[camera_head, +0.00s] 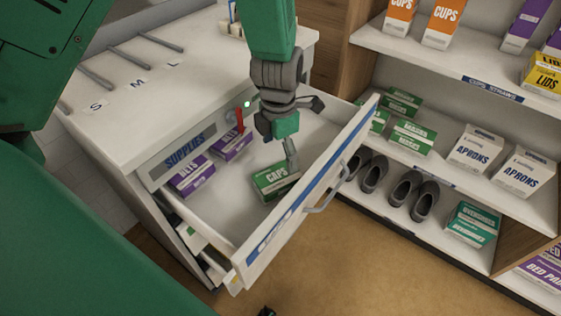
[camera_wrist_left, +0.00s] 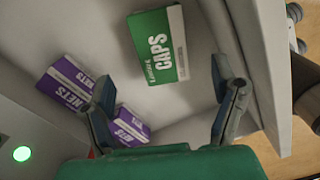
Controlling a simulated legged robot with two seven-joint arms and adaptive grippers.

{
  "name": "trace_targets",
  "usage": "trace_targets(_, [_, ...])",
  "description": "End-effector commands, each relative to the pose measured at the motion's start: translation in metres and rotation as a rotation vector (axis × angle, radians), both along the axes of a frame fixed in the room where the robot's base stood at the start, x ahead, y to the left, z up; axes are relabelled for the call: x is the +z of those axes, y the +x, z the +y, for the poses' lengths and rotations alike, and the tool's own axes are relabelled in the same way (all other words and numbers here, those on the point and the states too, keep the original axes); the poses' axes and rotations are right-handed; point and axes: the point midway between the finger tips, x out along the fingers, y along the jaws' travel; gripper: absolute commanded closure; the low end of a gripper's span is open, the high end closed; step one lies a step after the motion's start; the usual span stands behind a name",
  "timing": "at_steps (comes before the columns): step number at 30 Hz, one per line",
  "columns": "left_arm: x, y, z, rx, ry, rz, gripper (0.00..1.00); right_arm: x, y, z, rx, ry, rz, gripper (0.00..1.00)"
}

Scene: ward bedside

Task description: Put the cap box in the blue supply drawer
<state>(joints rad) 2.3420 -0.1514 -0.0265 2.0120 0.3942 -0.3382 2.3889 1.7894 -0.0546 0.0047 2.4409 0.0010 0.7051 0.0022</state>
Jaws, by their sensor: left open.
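The cap box (camera_head: 273,182), green and white and marked CAPS, lies inside the open supply drawer (camera_head: 222,222). In the left wrist view the cap box (camera_wrist_left: 158,46) lies on the drawer floor, beyond the fingertips and apart from them. The drawer has a blue strip along its front panel and stands under the SUPPLIES label. My left gripper (camera_head: 292,128) is above the drawer, fingers spread and empty; it also shows in the left wrist view (camera_wrist_left: 165,92). My right gripper is not in view.
Two purple NETS boxes (camera_head: 192,176) lie in the drawer near the cabinet. The drawer's front panel with its handle (camera_head: 326,192) stands up close to the left gripper. Shelves (camera_head: 450,195) with boxes and dark clogs are at the right. The brown floor (camera_head: 380,265) is mostly clear.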

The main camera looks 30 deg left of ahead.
Motion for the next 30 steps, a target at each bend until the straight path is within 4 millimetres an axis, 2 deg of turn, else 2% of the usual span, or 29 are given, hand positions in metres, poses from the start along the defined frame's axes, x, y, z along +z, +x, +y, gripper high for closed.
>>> trace_targets(1, [0.010,0.000,0.000,-0.001,0.000,-0.001,0.20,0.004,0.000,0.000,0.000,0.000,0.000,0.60])
trace_targets(3, [0.019,0.000,0.000,-0.001,0.001,-0.002,0.20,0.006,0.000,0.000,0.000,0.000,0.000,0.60])
trace_targets(7, [0.028,0.000,0.000,0.000,0.000,0.000,0.20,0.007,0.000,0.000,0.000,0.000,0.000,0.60])
trace_targets(25, [0.030,0.000,0.000,0.000,0.000,0.001,0.20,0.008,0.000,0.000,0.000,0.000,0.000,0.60])
trace_targets(30, [0.055,0.000,0.000,0.000,0.000,0.001,0.20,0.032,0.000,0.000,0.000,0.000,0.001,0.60])
